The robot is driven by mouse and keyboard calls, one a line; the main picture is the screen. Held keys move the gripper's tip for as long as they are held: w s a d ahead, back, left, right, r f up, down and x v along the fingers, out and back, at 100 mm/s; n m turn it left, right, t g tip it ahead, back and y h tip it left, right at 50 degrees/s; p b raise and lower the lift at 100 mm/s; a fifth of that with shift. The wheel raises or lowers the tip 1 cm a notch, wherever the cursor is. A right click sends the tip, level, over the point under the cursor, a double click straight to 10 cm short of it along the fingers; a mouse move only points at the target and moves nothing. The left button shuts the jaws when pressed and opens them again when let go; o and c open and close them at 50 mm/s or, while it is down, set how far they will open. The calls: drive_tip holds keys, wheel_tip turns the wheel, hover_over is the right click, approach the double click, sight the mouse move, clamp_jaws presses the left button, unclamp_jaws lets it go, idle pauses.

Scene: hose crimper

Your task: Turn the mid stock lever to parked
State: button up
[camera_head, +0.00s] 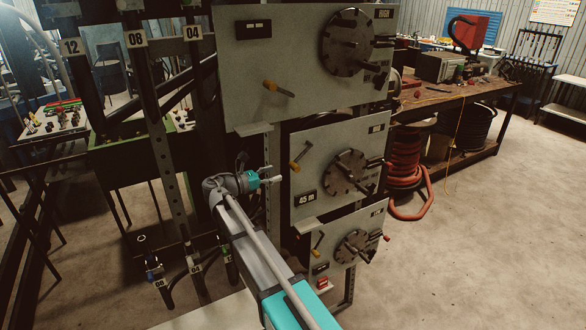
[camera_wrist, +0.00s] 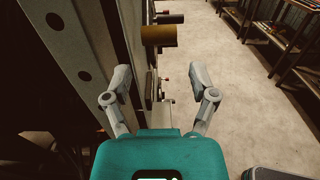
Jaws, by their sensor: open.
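The middle grey panel (camera_head: 338,137) carries the mid stock lever (camera_head: 300,157), a short tilted bar with a yellow-brown grip at its lower left end. A round dark dial (camera_head: 350,172) sits right of it. My gripper (camera_head: 275,179) is open and empty, just left of the panel and a little below the lever, apart from it. In the wrist view my open fingers (camera_wrist: 159,85) point ahead, and a yellow-brown cylindrical grip (camera_wrist: 159,37) stands beyond the tips, between their lines. I cannot tell for certain which lever that grip belongs to.
An upper panel (camera_head: 250,100) with its own lever (camera_head: 278,89) juts out above. A lower panel (camera_head: 348,222) has another lever (camera_head: 318,241). A dark post stands left of my gripper. A workbench (camera_head: 440,100) and red hose reel (camera_head: 405,155) stand right, with open floor in front.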

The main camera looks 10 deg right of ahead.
sight(294, 168)
drive_tip(key=shift+x, duration=3.9)
clamp_jaws()
drive_tip(key=shift+a+f, duration=0.1)
drive_tip(key=shift+f, duration=0.05)
